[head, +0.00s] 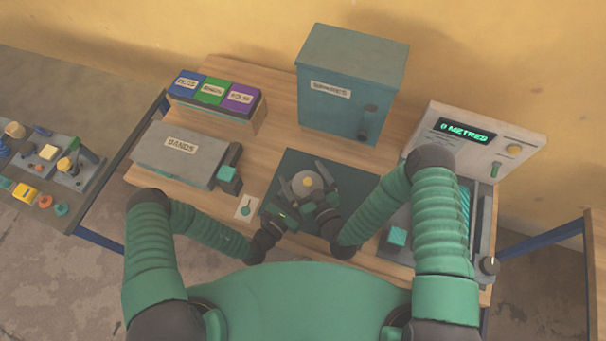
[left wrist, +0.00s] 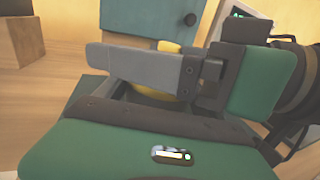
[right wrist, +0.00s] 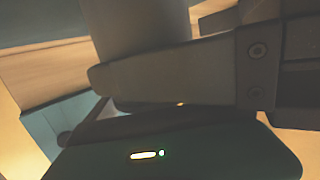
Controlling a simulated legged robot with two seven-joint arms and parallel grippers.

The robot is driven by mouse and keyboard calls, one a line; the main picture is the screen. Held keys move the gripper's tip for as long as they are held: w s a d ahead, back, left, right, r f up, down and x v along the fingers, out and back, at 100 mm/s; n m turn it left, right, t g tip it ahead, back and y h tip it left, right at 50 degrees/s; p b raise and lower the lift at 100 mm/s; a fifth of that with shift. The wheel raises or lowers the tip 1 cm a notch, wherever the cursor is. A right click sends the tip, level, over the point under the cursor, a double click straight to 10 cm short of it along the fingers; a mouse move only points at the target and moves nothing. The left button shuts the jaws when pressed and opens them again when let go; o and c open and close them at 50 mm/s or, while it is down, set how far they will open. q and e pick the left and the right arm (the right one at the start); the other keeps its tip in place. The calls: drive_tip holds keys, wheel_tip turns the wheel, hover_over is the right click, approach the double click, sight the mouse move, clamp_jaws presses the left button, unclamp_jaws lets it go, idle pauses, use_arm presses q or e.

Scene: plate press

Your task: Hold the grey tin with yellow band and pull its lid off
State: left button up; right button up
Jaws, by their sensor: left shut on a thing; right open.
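The grey tin (head: 303,189) stands on a dark mat in the middle of the table, seen from above, with a yellow knob on its round lid (head: 308,182). My left gripper (head: 291,193) is shut on the tin from its left side. In the left wrist view, yellow parts of the tin (left wrist: 168,46) show behind a grey finger, which hides most of it. My right gripper (head: 325,188) is open close at the tin's right side. In the right wrist view, the tin's pale grey wall (right wrist: 142,28) rises behind a finger. I cannot tell whether that finger touches it.
The dark mat (head: 352,180) is clear around the tin. A teal cabinet (head: 350,85) stands behind it. A grey box labelled bands (head: 180,155) is at left, with coloured boxes (head: 212,92) behind. A metre machine (head: 475,150) stands at right. A small card (head: 246,207) lies at the mat's left.

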drive_tip(key=shift+w+a, duration=0.1)
drive_tip(key=shift+w, duration=0.05)
drive_tip(key=c, duration=1.4)
drive_tip(key=shift+c, duration=0.2)
drive_tip(key=shift+r, duration=0.1)
drive_tip(key=shift+r, duration=1)
